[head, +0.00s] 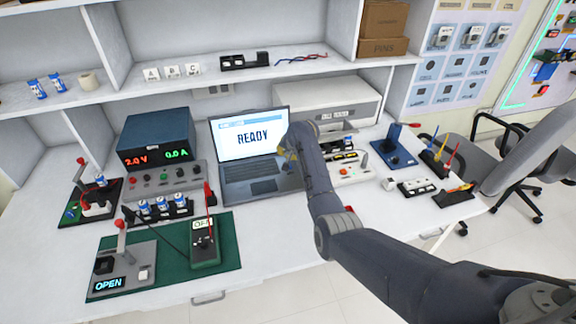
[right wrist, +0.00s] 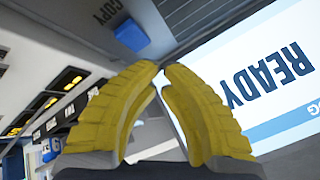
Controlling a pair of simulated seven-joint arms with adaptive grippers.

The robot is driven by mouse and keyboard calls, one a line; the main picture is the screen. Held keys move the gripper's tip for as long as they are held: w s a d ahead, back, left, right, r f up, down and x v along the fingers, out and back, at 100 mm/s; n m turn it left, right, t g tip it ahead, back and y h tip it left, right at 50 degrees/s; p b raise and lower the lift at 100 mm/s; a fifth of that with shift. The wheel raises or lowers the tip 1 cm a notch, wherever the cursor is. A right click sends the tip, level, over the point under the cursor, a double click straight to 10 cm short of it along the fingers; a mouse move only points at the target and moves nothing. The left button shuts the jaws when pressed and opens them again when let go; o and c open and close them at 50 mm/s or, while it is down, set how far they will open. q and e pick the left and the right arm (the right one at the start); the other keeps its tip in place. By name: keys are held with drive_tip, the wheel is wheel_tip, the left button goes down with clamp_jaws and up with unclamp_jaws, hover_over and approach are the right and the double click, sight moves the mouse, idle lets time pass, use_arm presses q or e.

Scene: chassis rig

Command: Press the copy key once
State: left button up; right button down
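The blue copy key (right wrist: 131,35) sits on the laptop's grey deck beside the printed word COPY in the right wrist view. The laptop (head: 262,182) stands open in the middle of the bench, and its screen (head: 247,136) reads READY. My right gripper (head: 285,152) is over the right side of the laptop, partly hidden by its own wrist. In the right wrist view its yellow fingers (right wrist: 163,70) are together at the tips with nothing between them. The fingertips appear apart from the key. My left gripper is not in view.
A power supply (head: 158,139) stands left of the laptop. A green mat (head: 172,268) with a meter (head: 204,245) lies in front left. A white printer-like box (head: 325,100) stands behind, and small parts and tools lie right of my arm.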

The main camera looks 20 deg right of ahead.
drive_tip(key=shift+f, duration=0.65)
drive_tip(key=shift+f, duration=0.1)
idle(1.2)
drive_tip(key=shift+f, duration=0.3)
drive_tip(key=shift+f, duration=0.55)
idle(0.8)
drive_tip(key=shift+r, duration=0.95)
drive_tip(key=shift+r, duration=2.5)
